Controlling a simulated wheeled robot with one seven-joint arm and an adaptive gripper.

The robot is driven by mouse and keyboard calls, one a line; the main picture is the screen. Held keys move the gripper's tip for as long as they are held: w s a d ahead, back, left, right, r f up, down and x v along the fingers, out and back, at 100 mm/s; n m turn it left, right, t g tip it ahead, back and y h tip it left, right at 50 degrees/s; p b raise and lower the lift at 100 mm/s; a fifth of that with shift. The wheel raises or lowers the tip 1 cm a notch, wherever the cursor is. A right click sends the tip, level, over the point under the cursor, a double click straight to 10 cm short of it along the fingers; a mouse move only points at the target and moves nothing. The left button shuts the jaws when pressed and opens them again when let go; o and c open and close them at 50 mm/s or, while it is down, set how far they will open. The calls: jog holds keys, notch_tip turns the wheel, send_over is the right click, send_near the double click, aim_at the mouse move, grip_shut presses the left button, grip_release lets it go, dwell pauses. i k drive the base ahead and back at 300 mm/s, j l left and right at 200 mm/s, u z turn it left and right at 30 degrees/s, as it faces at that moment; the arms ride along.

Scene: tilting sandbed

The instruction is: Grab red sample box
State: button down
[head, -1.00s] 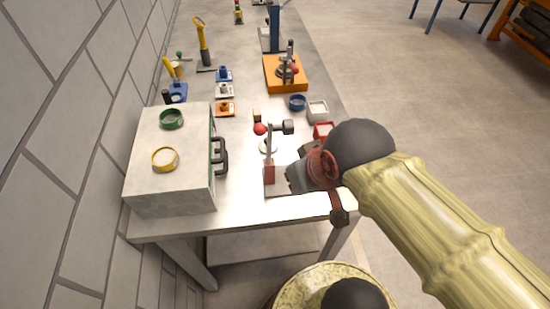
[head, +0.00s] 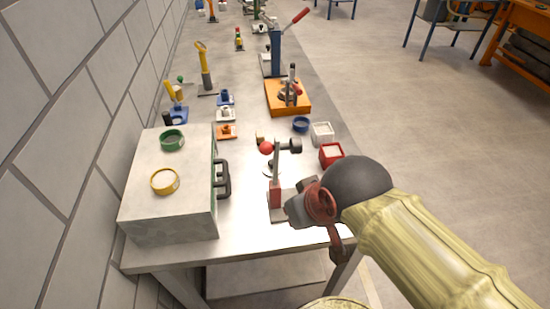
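The red sample box (head: 331,155) is a small open square box with a red rim and pale contents. It sits near the right edge of the table, in front of a similar white box (head: 322,133). My gripper (head: 296,209) is over the front right part of the table, nearer to me than the red box and left of it. It is beside the base of a small stand with a red ball. My wrist hides most of the fingers, so their opening does not show.
The stand with the red ball (head: 276,175) is close to my gripper. A grey box-shaped unit (head: 168,207) fills the table's left front. A blue round dish (head: 300,124) and an orange base (head: 287,98) with a clamp lie farther back. Open floor is at the right.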

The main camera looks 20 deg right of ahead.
aim_at(329, 153)
jog(key=k+l+z, duration=0.15)
jog(key=l, duration=0.3)
jog(key=l+z, duration=0.15)
jog(key=l, duration=0.25)
jog(key=k+l+z, duration=0.15)
jog(key=l, duration=0.3)
